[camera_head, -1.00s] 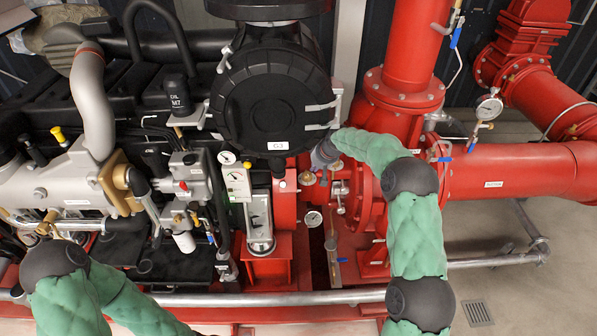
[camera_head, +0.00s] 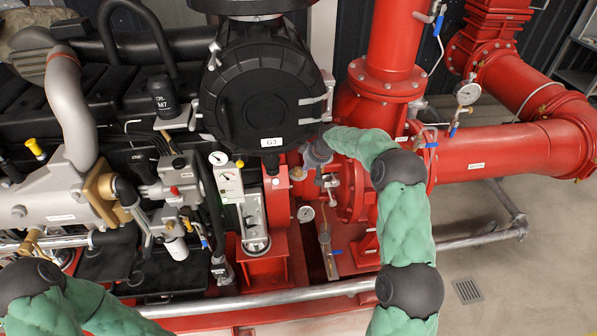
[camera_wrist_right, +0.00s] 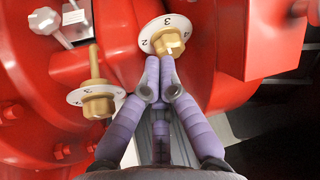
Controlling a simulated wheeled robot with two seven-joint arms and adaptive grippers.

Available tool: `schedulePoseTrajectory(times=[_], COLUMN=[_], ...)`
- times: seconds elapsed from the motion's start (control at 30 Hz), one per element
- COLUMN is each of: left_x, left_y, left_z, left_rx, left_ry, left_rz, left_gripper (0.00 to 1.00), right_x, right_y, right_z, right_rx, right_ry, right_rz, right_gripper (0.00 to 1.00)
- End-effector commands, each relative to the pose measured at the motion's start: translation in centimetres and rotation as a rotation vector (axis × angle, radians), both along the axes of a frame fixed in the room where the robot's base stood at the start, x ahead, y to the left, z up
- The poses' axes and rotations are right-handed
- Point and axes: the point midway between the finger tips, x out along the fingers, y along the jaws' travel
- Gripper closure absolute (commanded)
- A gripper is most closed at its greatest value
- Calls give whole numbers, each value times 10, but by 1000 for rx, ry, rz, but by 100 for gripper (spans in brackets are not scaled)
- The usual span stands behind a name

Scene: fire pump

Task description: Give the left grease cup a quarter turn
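Two brass grease cups with white numbered dials show in the right wrist view. The left grease cup (camera_wrist_right: 95,100) has a brass stem standing up from it; figures 2 and 4 show on its dial. The right grease cup (camera_wrist_right: 168,42) is higher, with 3 at the top of its dial. My right gripper (camera_wrist_right: 160,64) has its purple fingers drawn together, with nothing seen between them. The tips overlap the lower edge of the right dial in the picture; I cannot tell if they touch. In the head view the left cup (camera_head: 298,174) is left of my right gripper (camera_head: 318,158). My left gripper is out of view.
A black round housing (camera_head: 262,95) is just above the right gripper. A grey knob (camera_wrist_right: 44,21) is at upper left in the wrist view.

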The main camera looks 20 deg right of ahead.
Motion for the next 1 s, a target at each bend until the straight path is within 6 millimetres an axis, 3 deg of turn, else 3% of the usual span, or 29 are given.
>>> schedulePoseTrajectory(times=[0.1, 0.3, 1.0], left_x=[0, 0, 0], left_y=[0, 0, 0], left_z=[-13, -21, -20], left_rx=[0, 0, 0], left_ry=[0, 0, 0], left_rz=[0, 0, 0], left_gripper=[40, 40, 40], right_x=[0, 0, 3], right_y=[0, 0, 1], right_z=[-19, -32, -32], right_rx=[0, 0, -1], right_ry=[1, -1, -1], right_rz=[-1, -1, 0], right_gripper=[100, 100, 100])
